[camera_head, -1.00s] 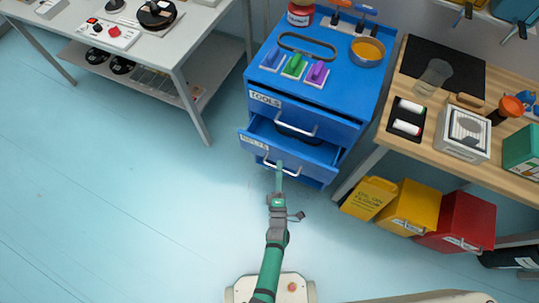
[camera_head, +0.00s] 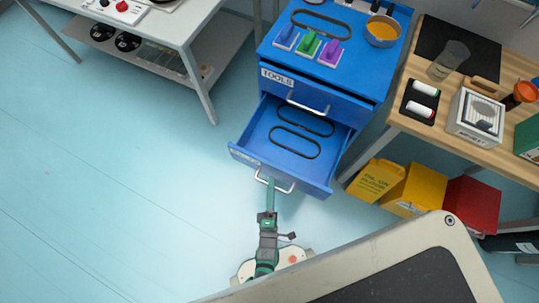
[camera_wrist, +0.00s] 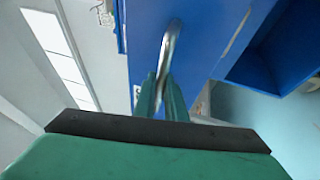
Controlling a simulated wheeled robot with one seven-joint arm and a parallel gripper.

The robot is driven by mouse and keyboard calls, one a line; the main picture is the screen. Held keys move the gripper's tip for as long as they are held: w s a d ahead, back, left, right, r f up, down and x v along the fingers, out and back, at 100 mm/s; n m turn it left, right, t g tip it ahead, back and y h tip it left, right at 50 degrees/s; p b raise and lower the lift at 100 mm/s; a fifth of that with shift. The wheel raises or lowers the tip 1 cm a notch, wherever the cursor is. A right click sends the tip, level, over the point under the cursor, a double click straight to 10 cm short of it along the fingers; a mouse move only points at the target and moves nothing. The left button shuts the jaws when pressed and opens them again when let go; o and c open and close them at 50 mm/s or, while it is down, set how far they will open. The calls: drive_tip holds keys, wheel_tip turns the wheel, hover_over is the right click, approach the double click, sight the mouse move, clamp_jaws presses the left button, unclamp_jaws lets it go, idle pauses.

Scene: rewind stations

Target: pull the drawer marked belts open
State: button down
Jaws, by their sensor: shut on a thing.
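The belts drawer (camera_head: 262,160) is the lower drawer of the blue cabinet (camera_head: 345,70). It stands well out from the cabinet, and two dark belts (camera_head: 300,135) lie inside it. Its label is too tilted to read now. My gripper (camera_head: 271,184) is at the drawer's metal handle (camera_head: 283,188). In the wrist view my green fingers (camera_wrist: 162,98) are closed around the handle bar (camera_wrist: 170,52). The drawer marked tools (camera_head: 315,92), just above, is shut or nearly so.
Colored blocks and an orange bowl (camera_head: 382,31) stand on the cabinet top. A grey table (camera_head: 185,25) is at the left. A wooden bench (camera_head: 450,125) is at the right, with yellow and red bins (camera_head: 471,204) below. The floor in front and left is clear.

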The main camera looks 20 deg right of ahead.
drive_tip(key=shift+s, duration=0.1)
drive_tip(key=c, duration=1.8)
unclamp_jaws()
drive_tip(key=v, duration=1)
drive_tip(key=shift+s+a+f, duration=0.15)
drive_tip(key=shift+s, duration=0.2)
drive_tip(key=a+r+m+g+y, duration=0.1)
drive_tip(key=r+m, duration=0.3)
drive_tip(key=r, duration=0.4)
drive_tip(key=s+a+r+m+g+y, duration=0.1)
drive_tip(key=r+m+y, duration=0.3)
drive_tip(key=r, duration=0.4)
drive_tip(key=s+a+r+m+g+y, duration=0.1)
drive_tip(key=a+r+m+y, duration=0.1)
drive_tip(key=r+m, duration=0.4)
drive_tip(key=shift+s+a+r+y, duration=0.1)
drive_tip(key=shift+a+r+y, duration=0.1)
drive_tip(key=shift+a+r, duration=0.3)
drive_tip(key=shift+s+a+r+y, duration=0.1)
drive_tip(key=shift+a+r+y, duration=0.15)
drive_tip(key=shift+r, duration=0.45)
